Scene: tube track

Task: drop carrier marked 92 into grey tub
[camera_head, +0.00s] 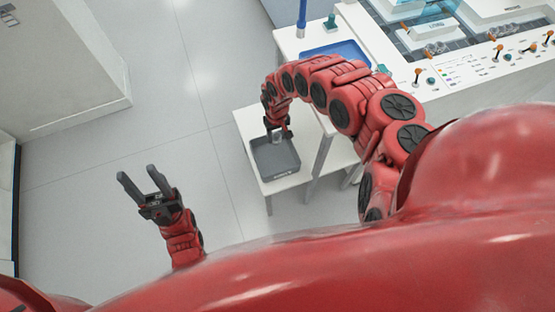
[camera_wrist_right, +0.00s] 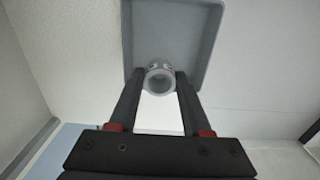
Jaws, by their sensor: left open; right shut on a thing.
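My right gripper (camera_head: 276,133) is shut on a small whitish round carrier (camera_wrist_right: 160,79) and holds it over the grey tub (camera_wrist_right: 204,25). In the head view the grey tub (camera_head: 292,163) stands on a low white stand, and the carrier is a small pale shape at the fingertips. The carrier's marking cannot be read in either view. In the right wrist view the fingers (camera_wrist_right: 160,85) grip it from both sides near the tub's rim. My left gripper (camera_head: 138,181) is open and empty, over the floor at the left.
A white bench (camera_head: 500,80) with a panel of orange-topped levers is at the upper right. A blue tray (camera_head: 345,50) lies on a white table beside it. A pale cabinet (camera_head: 60,65) stands at the upper left. The floor between is clear.

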